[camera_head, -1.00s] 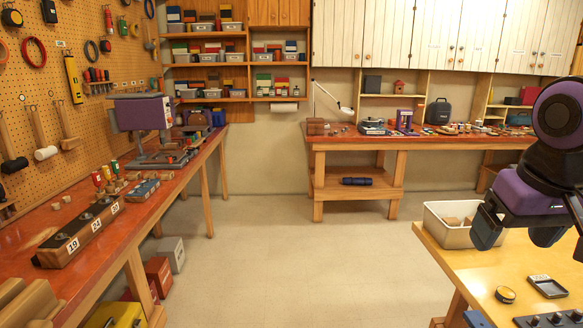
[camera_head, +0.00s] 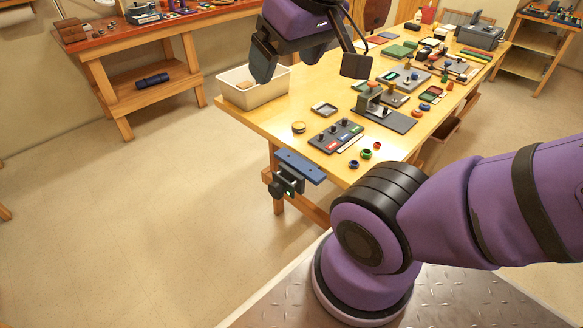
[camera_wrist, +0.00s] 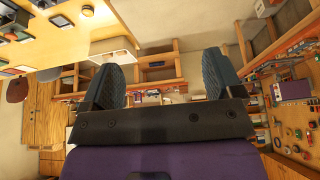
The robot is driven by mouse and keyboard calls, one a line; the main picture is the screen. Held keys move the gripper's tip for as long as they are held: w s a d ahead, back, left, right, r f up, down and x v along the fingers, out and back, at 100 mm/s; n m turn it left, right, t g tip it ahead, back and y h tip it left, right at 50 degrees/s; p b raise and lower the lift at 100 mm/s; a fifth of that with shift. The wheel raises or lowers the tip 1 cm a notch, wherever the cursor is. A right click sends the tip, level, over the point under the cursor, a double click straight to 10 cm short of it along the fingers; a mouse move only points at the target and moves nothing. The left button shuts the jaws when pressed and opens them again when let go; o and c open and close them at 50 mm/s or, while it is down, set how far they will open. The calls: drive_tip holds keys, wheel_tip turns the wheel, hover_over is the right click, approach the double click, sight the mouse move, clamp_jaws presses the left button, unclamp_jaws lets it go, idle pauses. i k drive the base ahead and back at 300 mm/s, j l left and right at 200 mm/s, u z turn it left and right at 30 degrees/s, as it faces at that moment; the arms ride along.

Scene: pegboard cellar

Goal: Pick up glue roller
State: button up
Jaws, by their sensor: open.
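I cannot pick out a glue roller for certain in either view; the small items on the wooden workbench (camera_head: 235,118) are too small to tell apart. My gripper (camera_head: 309,65) is over the far left part of this bench in the head view, with its two dark fingers wide apart and nothing between them. In the wrist view my gripper (camera_wrist: 160,68) is also open and empty, and the bench (camera_wrist: 75,35) shows at the upper left, upside down.
A white bin (camera_head: 262,94) with a block inside stands at the bench's left corner, close to one finger. Open floor (camera_head: 150,220) lies left.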

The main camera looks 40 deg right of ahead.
sight(440, 34)
drive_tip(key=z, duration=2.2)
drive_tip(key=i+l, duration=0.15)
drive_tip(key=l, duration=0.25)
drive_tip(key=i+l, duration=0.15)
drive_tip(key=l, duration=0.2)
drive_tip(key=i+l+z, duration=0.1)
drive_tip(key=l, duration=0.3)
drive_tip(key=i+l+z, duration=0.2)
drive_tip(key=i, duration=0.4)
drive_tip(key=i+l+z, duration=0.2)
drive_tip(key=i, duration=0.4)
drive_tip(key=i+l+z, duration=0.25)
drive_tip(key=i, duration=1.5)
drive_tip(key=i+u, duration=0.15)
drive_tip(key=i, duration=0.95)
drive_tip(key=i+l, duration=0.15)
drive_tip(key=i, duration=0.95)
